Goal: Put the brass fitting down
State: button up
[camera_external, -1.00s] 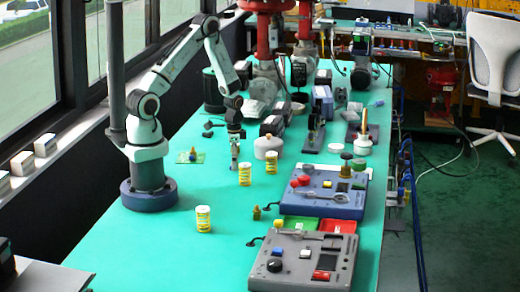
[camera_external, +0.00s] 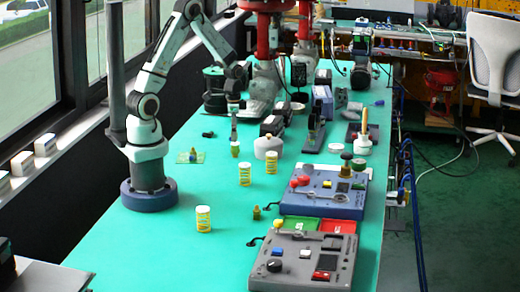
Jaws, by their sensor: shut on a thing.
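My gripper (camera_external: 234,138) points down over the green table, left of the white round pot. It is shut on a small brass fitting (camera_external: 235,149), which shows just below the fingertips. The fitting is small in this view, and whether it clears the table is hard to tell. Another small brass-coloured piece (camera_external: 256,212) stands on the table near the grey control box. A small green board (camera_external: 190,157) with a blue and yellow part lies to the left of my gripper.
The white pot (camera_external: 268,147) is close on the right. Yellow-and-white canisters (camera_external: 245,174) stand in front. A blue-based panel (camera_external: 322,195), green and red trays (camera_external: 299,224) and a grey control box (camera_external: 303,262) fill the right side.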

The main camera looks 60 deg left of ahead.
jog(key=shift+r, duration=0.25)
jog(key=s+a+r+n, duration=0.2)
jog(key=s+a+n, duration=0.25)
jog(key=s, duration=0.35)
jog(key=s+a+r+n, duration=0.2)
jog(key=s+a+n, duration=0.3)
jog(key=s, duration=0.4)
jog(key=shift+n, duration=0.65)
jog(key=w+a+f, duration=0.2)
jog(key=w+f, duration=0.1)
jog(key=w+a+f, duration=0.5)
jog(key=w+f, duration=0.1)
jog(key=shift+w+a+f, duration=0.1)
jog(key=shift+w+a, duration=0.2)
jog(key=shift+a, duration=0.05)
jog(key=shift+w+a+f, duration=0.3)
jog(key=shift+f, duration=0.15)
jog(key=shift+w+a+f, duration=0.1)
jog(key=shift+w+f, duration=0.05)
jog(key=shift+f, duration=1.55)
